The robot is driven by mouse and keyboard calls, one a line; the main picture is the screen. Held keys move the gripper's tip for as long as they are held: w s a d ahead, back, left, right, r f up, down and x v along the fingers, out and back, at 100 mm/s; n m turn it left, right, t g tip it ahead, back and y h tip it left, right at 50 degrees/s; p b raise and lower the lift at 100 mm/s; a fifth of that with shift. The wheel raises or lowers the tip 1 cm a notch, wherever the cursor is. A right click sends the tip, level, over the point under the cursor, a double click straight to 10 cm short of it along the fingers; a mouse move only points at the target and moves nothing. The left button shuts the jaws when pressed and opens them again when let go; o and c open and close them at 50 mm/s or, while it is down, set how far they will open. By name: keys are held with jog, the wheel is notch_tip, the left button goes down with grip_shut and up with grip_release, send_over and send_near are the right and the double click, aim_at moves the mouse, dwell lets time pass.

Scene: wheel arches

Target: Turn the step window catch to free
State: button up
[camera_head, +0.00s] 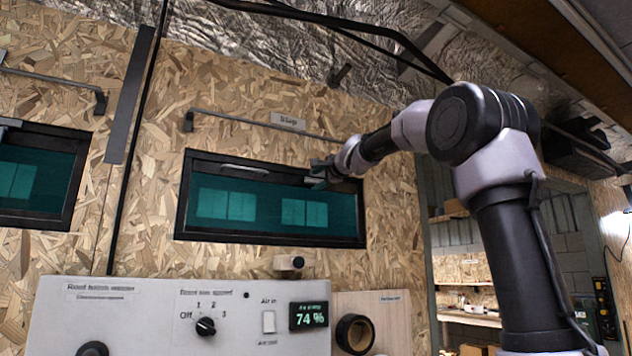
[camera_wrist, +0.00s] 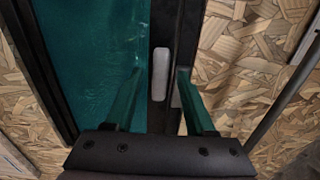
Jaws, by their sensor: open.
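The step window (camera_head: 262,236) is a dark-framed window with teal glass, below a small plate reading "Step" (camera_head: 288,121). My gripper (camera_head: 318,180) is at the upper right part of its frame. In the wrist view my gripper (camera_wrist: 160,90) is open, with one teal finger on each side of a short grey rounded catch (camera_wrist: 160,73). The catch lies lengthwise along the dark frame, with a visible gap to the left finger. Whether the right finger touches it I cannot tell. A small grey piece (camera_wrist: 177,93) shows beside it, partly behind the right finger.
A thin grey rail (camera_head: 255,123) runs above the window. A pale bar (camera_head: 243,168) shows along the upper frame, left of my gripper. A control panel (camera_head: 180,318) stands below, with a roll of tape (camera_head: 355,334) to its right. Another window (camera_head: 35,180) is at the left.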

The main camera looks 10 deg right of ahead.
jog(key=v, duration=0.9)
jog(key=shift+s, duration=0.3)
jog(key=shift+d, duration=0.1)
jog(key=s+d+f+n+g+h, duration=0.1)
jog(key=s+f+n+g, duration=0.2)
jog(key=s+f, duration=0.6)
jog(key=s+d+f+n+g+h, duration=0.1)
jog(key=s+d+f+n+g, duration=0.1)
jog(key=s+f, duration=0.8)
jog(key=s+d+f+n+g+h, duration=0.1)
jog(key=s+f+n+g, duration=0.4)
jog(key=f, duration=1.6)
jog(key=s+d, duration=0.1)
jog(key=s, duration=0.4)
jog(key=shift+f+n+h, duration=0.3)
jog(key=shift+f, duration=0.05)
jog(key=shift+w, duration=0.1)
